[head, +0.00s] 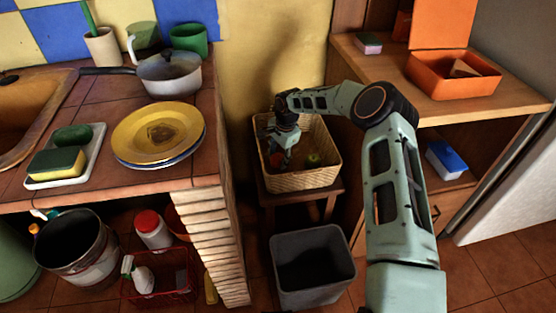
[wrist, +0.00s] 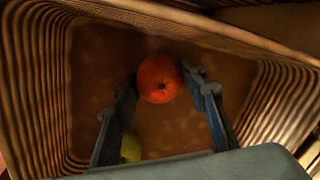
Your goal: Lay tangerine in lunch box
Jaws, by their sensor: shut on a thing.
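The tangerine (wrist: 158,79) is a round orange fruit with a dark stem mark, low inside the wicker basket (head: 318,178). My gripper (wrist: 161,84) reaches down into the basket and is shut on the tangerine, one finger at each side of it. In the head view my gripper (head: 279,160) is at the left part of the basket and mostly hides the fruit. The lunch box (head: 453,88) is orange, with its lid standing up behind it, on the wooden shelf at the right. A brown wedge lies inside it.
A yellow-green fruit (wrist: 130,147) lies in the basket beside the left finger. The basket's walls rise close around my gripper. A small pink and green box (head: 368,43) stands left of the lunch box. A grey bin (head: 313,238) stands in front of the basket's stool.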

